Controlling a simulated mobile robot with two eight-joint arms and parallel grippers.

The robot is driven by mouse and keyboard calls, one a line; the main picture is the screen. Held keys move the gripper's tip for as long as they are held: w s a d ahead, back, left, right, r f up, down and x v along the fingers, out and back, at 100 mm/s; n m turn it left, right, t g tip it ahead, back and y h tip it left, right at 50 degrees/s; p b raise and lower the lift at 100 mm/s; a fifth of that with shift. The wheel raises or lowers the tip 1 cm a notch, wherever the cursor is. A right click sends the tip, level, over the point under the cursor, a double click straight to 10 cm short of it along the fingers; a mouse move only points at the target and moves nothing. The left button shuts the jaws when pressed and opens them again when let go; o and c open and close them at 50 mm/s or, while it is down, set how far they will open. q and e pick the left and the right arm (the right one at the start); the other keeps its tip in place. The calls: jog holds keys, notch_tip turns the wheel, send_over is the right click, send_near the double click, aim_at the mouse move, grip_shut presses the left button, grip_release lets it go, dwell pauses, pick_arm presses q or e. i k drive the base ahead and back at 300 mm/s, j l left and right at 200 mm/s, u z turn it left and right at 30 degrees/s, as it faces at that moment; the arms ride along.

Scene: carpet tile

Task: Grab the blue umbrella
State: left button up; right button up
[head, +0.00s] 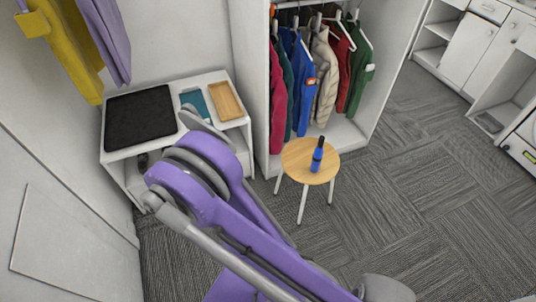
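A short blue object with a black upper end, which looks like the folded blue umbrella (317,157), stands on the round wooden top of a small stool (297,160). It is near the right side of the seat, and nothing touches it except the stool. A purple and grey arm of mine fills the lower middle of the head view, left of and in front of the stool. I see no gripper fingers of either hand.
An open wardrobe (253,75) with hanging jackets (325,75) stands behind the stool. A white low cabinet (120,157) at left bears a black mat (139,117), a teal item (186,98) and a wooden tray (226,100). Carpet (430,190) right of the stool is clear.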

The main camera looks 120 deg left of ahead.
aim_at(317, 156)
jog(key=u, duration=1.85)
